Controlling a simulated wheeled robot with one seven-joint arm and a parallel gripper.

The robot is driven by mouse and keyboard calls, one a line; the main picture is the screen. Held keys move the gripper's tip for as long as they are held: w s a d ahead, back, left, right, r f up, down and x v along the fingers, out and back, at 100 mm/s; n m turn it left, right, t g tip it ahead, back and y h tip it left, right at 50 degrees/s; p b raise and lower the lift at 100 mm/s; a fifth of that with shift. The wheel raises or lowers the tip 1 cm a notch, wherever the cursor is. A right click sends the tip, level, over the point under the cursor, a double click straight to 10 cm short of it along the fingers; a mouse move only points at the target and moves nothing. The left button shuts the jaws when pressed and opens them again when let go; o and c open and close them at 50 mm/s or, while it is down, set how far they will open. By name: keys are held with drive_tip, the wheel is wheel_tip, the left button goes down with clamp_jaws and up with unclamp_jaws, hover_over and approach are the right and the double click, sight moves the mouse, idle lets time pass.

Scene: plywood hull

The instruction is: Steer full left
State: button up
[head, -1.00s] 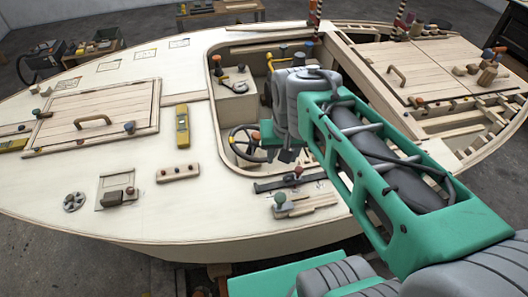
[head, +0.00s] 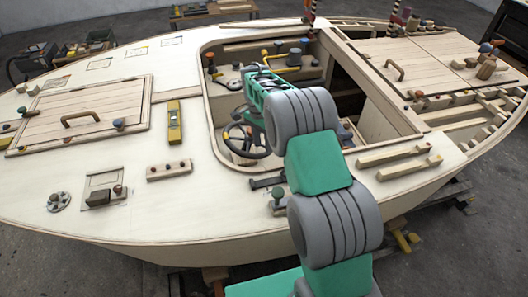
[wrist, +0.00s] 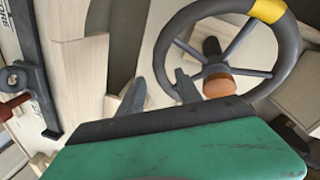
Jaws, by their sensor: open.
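The dark steering wheel (head: 229,134) stands in the cockpit opening, partly hidden behind my arm in the head view. In the wrist view the wheel (wrist: 172,38) fills the upper right, with a yellow section (wrist: 268,10) on its rim at the top right. Thin grey spokes run to its middle, where an orange knob-like part (wrist: 217,85) shows. My gripper (wrist: 161,85) is open, its two grey fingers apart with nothing between them. The right finger appears near the wheel's lower left rim; I cannot tell whether they touch.
The cockpit walls (head: 212,95) closely surround the wheel. A yellow level (head: 174,122) and a wooden strip with knobs (head: 169,170) lie on the deck to the left. Two wooden bars (head: 408,168) lie right of my arm. A dark rail (wrist: 35,60) shows at the wrist view's left.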

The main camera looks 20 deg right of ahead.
sight(264, 153)
drive_tip(key=f, duration=0.3)
drive_tip(key=shift+s+d+f, duration=0.15)
drive_tip(key=shift+s+f, duration=0.05)
drive_tip(key=shift+f, duration=0.2)
clamp_jaws()
idle(1.1)
